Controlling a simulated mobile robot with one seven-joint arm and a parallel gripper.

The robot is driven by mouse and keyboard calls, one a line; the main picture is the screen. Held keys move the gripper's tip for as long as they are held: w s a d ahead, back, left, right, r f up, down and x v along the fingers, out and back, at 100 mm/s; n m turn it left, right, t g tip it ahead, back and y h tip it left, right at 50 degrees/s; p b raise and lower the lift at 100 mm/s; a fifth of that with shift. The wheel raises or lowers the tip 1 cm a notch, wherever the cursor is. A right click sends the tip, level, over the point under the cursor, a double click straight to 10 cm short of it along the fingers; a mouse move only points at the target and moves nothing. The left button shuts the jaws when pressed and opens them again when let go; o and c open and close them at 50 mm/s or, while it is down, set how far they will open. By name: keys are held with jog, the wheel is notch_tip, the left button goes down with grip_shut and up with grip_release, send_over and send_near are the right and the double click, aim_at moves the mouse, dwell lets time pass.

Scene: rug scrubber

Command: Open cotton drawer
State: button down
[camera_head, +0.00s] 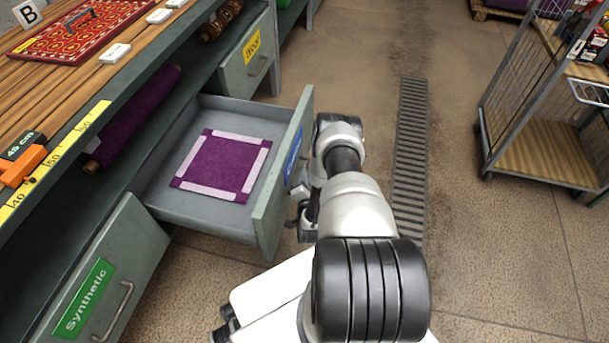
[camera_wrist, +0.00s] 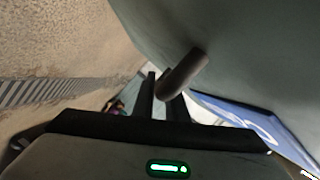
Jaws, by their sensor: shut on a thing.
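The drawer (camera_head: 268,215) with a blue label (camera_head: 293,153) stands pulled well out of the workbench. The label's text is not readable from here, but the blue label (camera_wrist: 250,122) also shows in the wrist view. A purple square with pale border strips (camera_head: 222,165) lies flat inside the drawer. My gripper (camera_head: 304,200) is at the outer face of the drawer front, partly hidden by my arm. In the wrist view, my gripper (camera_wrist: 162,95) is shut on the drawer handle (camera_wrist: 184,72), a dark bar between the fingers.
A closed drawer with a green "Synthetic" label (camera_head: 84,298) is nearer, and one with a yellow label (camera_head: 251,47) is farther along. A wire cart (camera_head: 545,150) stands at the right. The floor around the drain grate (camera_head: 411,150) is clear.

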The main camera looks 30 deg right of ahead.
jog(key=shift+s, duration=0.1)
jog(key=c, duration=1.8)
grip_release()
jog(key=shift+o, duration=0.2)
jog(key=shift+s, duration=0.1)
